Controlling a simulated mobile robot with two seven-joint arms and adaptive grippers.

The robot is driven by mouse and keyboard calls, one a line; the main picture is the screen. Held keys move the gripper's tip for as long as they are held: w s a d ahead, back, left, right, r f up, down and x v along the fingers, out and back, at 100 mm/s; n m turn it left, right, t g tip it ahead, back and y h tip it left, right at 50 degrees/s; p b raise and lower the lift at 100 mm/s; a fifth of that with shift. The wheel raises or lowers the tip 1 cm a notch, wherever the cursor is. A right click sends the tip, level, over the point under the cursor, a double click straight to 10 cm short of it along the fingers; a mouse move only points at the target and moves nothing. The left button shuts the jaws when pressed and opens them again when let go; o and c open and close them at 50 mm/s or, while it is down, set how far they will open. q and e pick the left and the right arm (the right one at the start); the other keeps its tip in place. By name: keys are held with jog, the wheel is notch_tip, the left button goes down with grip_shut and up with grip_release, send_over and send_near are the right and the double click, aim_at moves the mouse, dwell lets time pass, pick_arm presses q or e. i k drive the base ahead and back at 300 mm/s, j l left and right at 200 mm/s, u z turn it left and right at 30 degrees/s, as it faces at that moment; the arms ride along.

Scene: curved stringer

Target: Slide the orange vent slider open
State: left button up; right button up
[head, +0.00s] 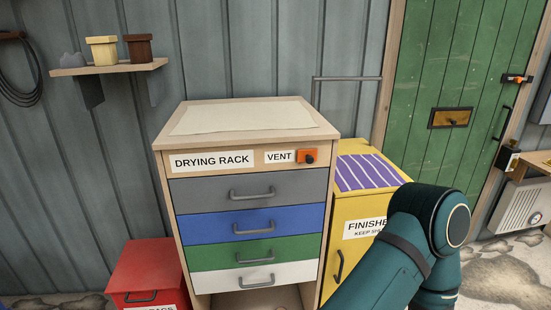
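The orange vent slider (307,156) is on the front of the drying rack cabinet (158,160), at the right end of its top band. It sits just right of the white "VENT" label (279,156) and has a dark knob or spot at its right side. Whether the vent is open or shut cannot be told at this size. Part of my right arm shows at the lower right, in front of the yellow cabinet and apart from the slider. Neither gripper is in view.
The cabinet has grey, blue, green and white drawers with handles. A yellow cabinet (347,210) stands close on its right, a red box (142,264) at its lower left. A shelf (110,68) with pots hangs upper left. The space before the slider is clear.

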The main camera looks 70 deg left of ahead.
aim_at(308, 156)
jog(key=u, duration=2.1)
